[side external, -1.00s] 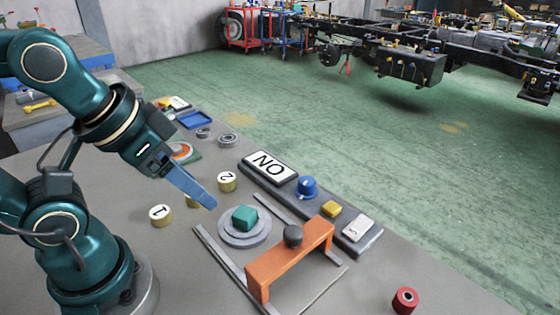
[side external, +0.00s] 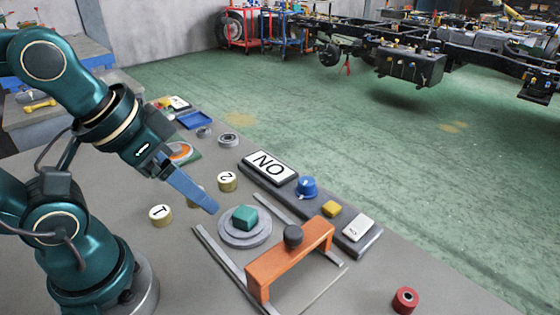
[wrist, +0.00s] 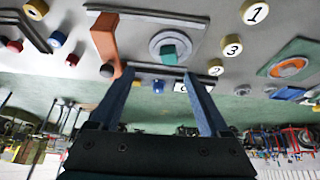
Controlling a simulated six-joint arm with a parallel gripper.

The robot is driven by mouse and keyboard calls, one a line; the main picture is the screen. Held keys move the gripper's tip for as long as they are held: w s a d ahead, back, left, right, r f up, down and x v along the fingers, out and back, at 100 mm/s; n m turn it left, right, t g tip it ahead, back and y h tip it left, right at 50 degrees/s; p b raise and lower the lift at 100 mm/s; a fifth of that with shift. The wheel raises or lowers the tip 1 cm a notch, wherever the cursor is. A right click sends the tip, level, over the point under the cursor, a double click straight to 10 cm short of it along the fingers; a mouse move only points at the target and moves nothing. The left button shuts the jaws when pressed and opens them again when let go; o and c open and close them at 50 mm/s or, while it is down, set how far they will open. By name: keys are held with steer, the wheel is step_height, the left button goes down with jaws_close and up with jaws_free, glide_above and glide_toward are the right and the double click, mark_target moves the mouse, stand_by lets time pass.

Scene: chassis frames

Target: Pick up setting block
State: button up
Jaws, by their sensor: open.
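A teal block (side external: 244,217), which I take for the setting block, sits on a round grey stepped disc (side external: 232,239) on the bench. In the wrist view the teal block (wrist: 169,55) shows just beyond the fingertips, on the disc (wrist: 158,36). My gripper (side external: 214,208) points down and to the right, its fingertips above and to the left of the block and apart from it. In the wrist view my gripper (wrist: 159,75) has its two blue fingers spread, with nothing between them.
An orange bridge (side external: 288,263) with a dark knob stands over metal rails right of the disc. Numbered brass weights (side external: 160,215) stand to the left. A panel with an "ON" plate (side external: 270,167) and a blue knob (side external: 306,187) lies behind. A red cylinder (side external: 405,300) stands front right.

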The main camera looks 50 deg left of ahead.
steer(key=d, duration=0.1)
steer(key=n+g+h, duration=0.3)
steer(key=n+h, duration=0.8)
steer(key=n, duration=0.7)
glide_above(240, 210)
steer(key=s, duration=0.1)
steer(key=f, duration=0.7)
steer(key=shift+s+a, duration=0.2)
steer(key=shift+a, duration=0.2)
steer(key=a+f+n+t+h, duration=0.1)
steer(key=a+f+n+t, duration=0.1)
steer(key=a+f+n, duration=0.1)
steer(key=shift+s+a+f+n, duration=0.1)
steer(key=shift+a+f+n, duration=0.05)
steer(key=shift+n, duration=0.15)
steer(key=shift+s+a+f+n+t, duration=0.2)
steer(key=shift+a+f+n+t, duration=0.1)
steer(key=shift+n, duration=0.1)
steer(key=shift+x, duration=2.5)
